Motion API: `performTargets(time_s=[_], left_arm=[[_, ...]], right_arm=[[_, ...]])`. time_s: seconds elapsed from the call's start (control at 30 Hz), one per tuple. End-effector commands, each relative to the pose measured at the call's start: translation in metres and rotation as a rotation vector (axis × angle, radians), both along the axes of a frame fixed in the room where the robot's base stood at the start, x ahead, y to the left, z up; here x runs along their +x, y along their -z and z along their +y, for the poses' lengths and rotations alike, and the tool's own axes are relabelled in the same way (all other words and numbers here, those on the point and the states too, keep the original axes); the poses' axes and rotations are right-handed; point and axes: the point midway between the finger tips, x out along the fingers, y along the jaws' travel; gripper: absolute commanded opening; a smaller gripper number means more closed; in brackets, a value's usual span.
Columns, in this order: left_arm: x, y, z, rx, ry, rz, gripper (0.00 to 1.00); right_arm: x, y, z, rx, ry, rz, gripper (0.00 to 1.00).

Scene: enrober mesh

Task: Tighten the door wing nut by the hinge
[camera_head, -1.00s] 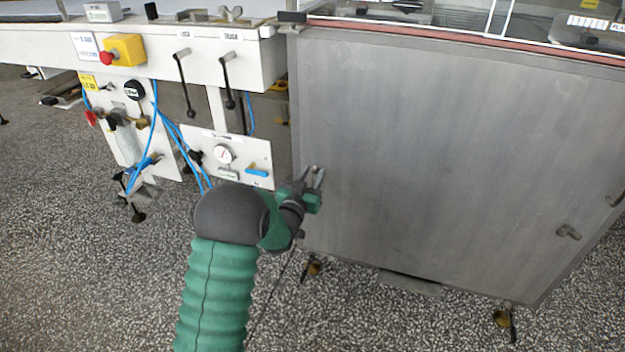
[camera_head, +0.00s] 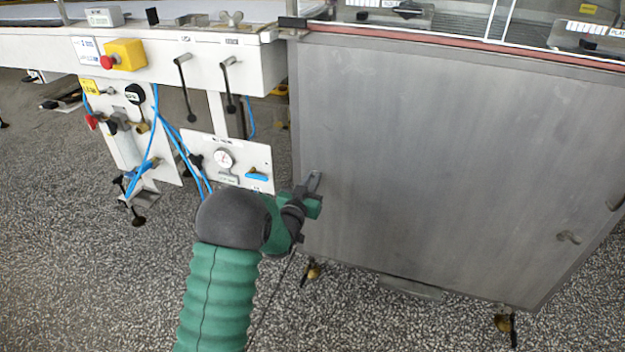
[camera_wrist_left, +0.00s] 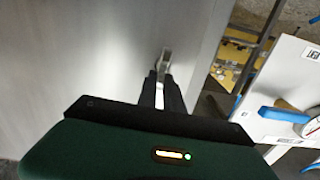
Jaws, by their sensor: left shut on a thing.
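The large grey metal door (camera_head: 450,160) fills the right half of the head view. My left gripper (camera_head: 315,181) is at the door's left edge, below mid-height, with its fingers toward the panel. In the left wrist view my left gripper (camera_wrist_left: 161,88) is shut on a small metal piece, the wing nut (camera_wrist_left: 166,56), which stands out from the door near its edge. The fingers hide much of the nut. In the head view the gripper covers it. My right gripper does not show.
Left of the door is a white panel with a gauge (camera_head: 224,158) and a blue-handled valve (camera_head: 257,175), close to my left arm. Black levers (camera_head: 229,85) hang above it. Blue hoses (camera_head: 183,150) run at the left. Two bent handles, one of them lower (camera_head: 569,237), are on the door's right side.

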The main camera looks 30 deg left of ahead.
Motion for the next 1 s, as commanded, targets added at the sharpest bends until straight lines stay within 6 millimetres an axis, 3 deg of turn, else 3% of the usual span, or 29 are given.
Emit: performTargets(time_s=[0.27, 1.0], left_arm=[[0.001, 0.002, -0.004, 0.157, 0.002, 0.042, 0.00], [0.003, 0.009, -0.016, 0.833, 0.006, 0.205, 0.00]], right_arm=[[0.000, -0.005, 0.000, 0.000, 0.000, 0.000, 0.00], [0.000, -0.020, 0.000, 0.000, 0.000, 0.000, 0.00]])
